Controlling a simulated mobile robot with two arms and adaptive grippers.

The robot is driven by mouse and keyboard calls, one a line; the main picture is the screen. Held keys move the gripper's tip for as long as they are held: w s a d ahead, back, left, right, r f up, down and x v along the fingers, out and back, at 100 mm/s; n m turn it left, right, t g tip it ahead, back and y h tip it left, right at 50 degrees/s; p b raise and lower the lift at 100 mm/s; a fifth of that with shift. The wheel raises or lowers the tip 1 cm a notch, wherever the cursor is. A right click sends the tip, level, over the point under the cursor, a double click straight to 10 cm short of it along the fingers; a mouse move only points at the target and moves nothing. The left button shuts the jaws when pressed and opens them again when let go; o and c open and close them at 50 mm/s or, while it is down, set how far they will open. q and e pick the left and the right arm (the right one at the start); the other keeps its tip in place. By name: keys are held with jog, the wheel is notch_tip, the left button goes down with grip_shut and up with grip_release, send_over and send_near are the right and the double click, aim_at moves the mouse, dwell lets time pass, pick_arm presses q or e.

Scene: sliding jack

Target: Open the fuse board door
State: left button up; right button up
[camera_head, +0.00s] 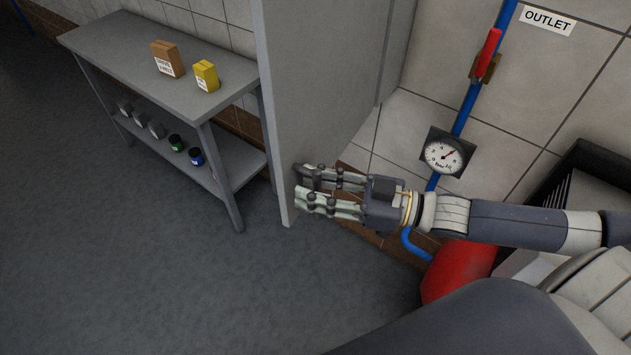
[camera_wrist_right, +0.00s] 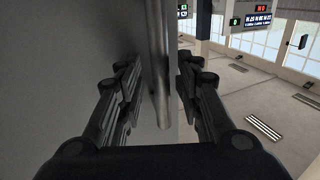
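The fuse board door (camera_head: 330,90) is a tall grey panel that stands out from the tiled wall, so it appears swung open. In the right wrist view its grey surface (camera_wrist_right: 70,60) fills the left side, and a vertical grey edge shows between the fingers. My right gripper (camera_head: 300,184) is at the door's lower part, on its right-hand face, close to the bottom outer corner. Its fingers are apart, also in the right wrist view (camera_wrist_right: 163,82), with nothing clearly clamped. Whether they touch the door cannot be told. My left gripper is not in view.
A grey shelf table (camera_head: 135,55) with an orange-brown box (camera_head: 168,60) and a yellow box (camera_head: 206,76) stands left of the door. At right are a gauge (camera_head: 445,156), a blue pipe (camera_head: 480,80) and a red tank (camera_head: 457,268). The floor at lower left is clear.

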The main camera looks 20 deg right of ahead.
aim_at(288, 143)
notch_tip(288, 143, up, 10)
jog(key=shift+f, duration=0.1)
dwell(0.4)
dwell(0.6)
